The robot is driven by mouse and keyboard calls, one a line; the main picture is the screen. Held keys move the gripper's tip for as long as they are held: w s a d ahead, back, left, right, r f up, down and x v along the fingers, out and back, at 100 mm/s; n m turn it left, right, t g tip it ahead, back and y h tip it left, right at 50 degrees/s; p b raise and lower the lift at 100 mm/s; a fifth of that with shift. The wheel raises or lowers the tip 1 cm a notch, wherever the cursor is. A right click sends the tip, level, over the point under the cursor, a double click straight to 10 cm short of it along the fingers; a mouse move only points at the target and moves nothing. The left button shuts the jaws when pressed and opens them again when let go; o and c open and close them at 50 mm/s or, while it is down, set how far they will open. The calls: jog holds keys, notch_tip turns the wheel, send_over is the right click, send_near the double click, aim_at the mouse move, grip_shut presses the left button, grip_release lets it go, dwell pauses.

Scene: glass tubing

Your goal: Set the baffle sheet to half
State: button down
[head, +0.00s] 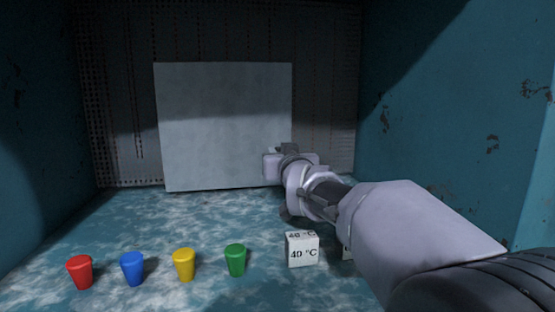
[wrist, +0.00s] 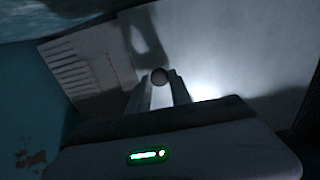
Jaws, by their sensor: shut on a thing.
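The baffle sheet (head: 215,115) is a large pale grey panel standing upright at the back of the enclosure, against the dark perforated wall. In the wrist view, the sheet (wrist: 225,50) fills the upper right. My gripper (head: 277,152) is at the sheet's right edge, lower half. The wrist view shows its two fingers (wrist: 160,88) close around a small dark round knob (wrist: 160,76) in front of the sheet. My gripper is shut on this knob. My arm hides what lies just right of the sheet's lower edge.
Red (head: 80,272), blue (head: 133,268), yellow (head: 184,264) and green (head: 235,259) cups stand in a row on the mottled floor. A white cube (head: 302,249) marked 40 °C stands to their right, beside my arm. Teal walls close both sides. The floor before the sheet is clear.

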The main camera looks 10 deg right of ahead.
jog(key=shift+d, duration=0.2)
jog(key=c, duration=1.2)
grip_release()
jog(key=shift+a, duration=0.1)
